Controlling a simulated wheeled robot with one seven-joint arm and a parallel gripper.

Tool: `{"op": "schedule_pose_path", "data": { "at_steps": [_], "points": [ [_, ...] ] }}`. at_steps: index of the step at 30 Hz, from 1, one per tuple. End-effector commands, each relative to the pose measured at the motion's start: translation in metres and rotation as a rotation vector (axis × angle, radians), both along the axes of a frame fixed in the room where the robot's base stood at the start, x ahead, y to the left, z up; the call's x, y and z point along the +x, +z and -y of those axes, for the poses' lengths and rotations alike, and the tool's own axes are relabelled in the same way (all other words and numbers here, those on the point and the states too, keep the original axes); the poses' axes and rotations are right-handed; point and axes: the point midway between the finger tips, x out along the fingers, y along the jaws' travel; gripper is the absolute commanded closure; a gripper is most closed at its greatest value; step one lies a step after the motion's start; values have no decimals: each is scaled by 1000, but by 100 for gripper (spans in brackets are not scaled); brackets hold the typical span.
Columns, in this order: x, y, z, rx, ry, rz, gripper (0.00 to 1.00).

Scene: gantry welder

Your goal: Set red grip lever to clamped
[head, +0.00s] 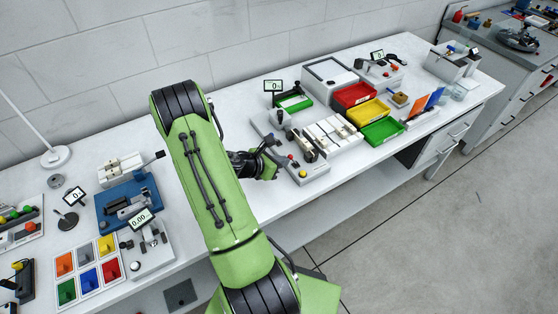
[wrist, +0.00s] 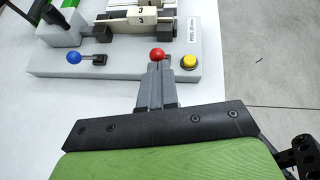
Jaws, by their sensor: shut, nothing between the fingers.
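The red ball knob of the grip lever (wrist: 157,54) sits near the front edge of a light grey welder base (wrist: 125,66). In the wrist view it is straight beyond my gripper (wrist: 157,68). My gripper is shut and empty, its fingertips very close to the knob's near side. I cannot tell whether they touch it. The fingers hide most of the lever's stem, so its setting is unclear. A blue ball lever (wrist: 73,57) lies to the left on the same base. In the head view, my arm reaches the front of the welder (head: 311,173).
A yellow button (wrist: 189,62) is just right of the red knob. White blocks and dark clamps stand behind it. Red (head: 354,95), yellow (head: 369,112) and green (head: 382,130) bins stand right of the welder. The floor in front of the bench is clear.

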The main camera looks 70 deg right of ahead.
Motion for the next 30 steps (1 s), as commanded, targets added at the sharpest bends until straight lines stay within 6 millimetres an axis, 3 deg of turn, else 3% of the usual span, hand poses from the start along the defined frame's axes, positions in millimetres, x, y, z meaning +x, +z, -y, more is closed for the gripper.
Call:
{"op": "schedule_pose_path", "data": {
  "at_steps": [13, 18, 30],
  "points": [
    [-16, 28, 16, 208, -8, 188, 100],
    [-25, 30, 26, 326, -7, 293, 100],
    [-36, 26, 41, 327, 0, 286, 100]
  ]
}}
